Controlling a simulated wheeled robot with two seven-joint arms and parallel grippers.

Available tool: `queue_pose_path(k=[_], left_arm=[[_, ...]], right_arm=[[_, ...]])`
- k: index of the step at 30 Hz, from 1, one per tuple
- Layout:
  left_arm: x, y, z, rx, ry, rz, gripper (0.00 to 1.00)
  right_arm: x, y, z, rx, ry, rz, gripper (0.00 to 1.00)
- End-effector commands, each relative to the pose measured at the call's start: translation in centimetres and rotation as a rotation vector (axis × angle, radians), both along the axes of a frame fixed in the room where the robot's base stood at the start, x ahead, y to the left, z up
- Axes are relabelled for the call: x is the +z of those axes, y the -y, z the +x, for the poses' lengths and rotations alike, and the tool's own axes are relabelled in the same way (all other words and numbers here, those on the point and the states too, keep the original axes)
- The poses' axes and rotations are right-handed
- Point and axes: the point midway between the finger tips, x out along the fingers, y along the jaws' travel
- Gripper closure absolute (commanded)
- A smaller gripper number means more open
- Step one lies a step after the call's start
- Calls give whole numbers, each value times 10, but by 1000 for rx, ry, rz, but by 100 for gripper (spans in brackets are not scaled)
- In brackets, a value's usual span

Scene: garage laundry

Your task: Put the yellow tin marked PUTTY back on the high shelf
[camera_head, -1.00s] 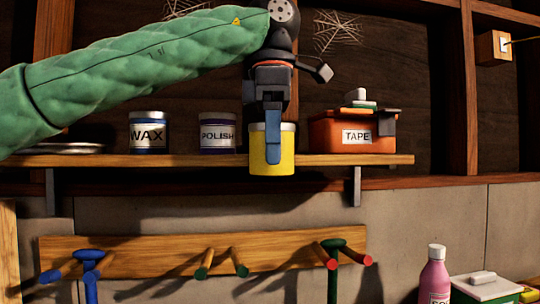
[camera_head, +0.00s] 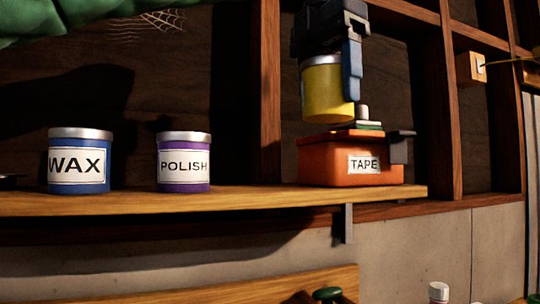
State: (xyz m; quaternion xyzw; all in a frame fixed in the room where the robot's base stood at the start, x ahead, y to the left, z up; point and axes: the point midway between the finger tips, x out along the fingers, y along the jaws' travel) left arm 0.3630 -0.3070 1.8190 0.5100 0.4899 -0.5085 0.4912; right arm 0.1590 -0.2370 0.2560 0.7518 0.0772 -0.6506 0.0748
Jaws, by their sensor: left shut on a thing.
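My left gripper (camera_head: 343,72) is shut on the yellow tin (camera_head: 322,92), which has a silver lid. The tin hangs slightly tilted, above the level of the shelf board (camera_head: 235,201). In the picture it is just above the orange TAPE box (camera_head: 325,168); how far in front of the box it is, I cannot tell. No PUTTY marking shows on the visible side. The blue WAX tin (camera_head: 78,162) and the purple POLISH tin (camera_head: 183,162) stand upright on the shelf. Bare board lies between POLISH and the TAPE box. My right gripper is not in view.
Small light and green items (camera_head: 362,122) lie on top of the TAPE box, and a dark clip-like piece (camera_head: 400,146) sits at its right side. A wooden upright (camera_head: 267,95) stands behind the gap. A wooden switch box (camera_head: 471,68) is at the right.

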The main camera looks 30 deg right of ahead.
Motion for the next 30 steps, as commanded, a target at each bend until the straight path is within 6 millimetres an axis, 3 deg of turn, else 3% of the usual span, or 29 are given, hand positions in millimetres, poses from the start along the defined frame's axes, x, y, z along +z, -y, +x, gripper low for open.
queue_pose_path(k=[3, 11, 15, 22, 30], left_arm=[[-8, -11, 22, 1, -1, 0, 65], [-33, -27, 57, 0, -1, 0, 65], [-43, -33, 71, 0, 0, -1, 65], [-54, -36, 77, -1, 0, 0, 65], [-84, -36, 76, -2, 0, 1, 65]], right_arm=[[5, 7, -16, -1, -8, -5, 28], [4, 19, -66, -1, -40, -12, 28], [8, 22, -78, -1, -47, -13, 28], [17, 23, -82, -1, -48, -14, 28], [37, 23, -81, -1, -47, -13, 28]])
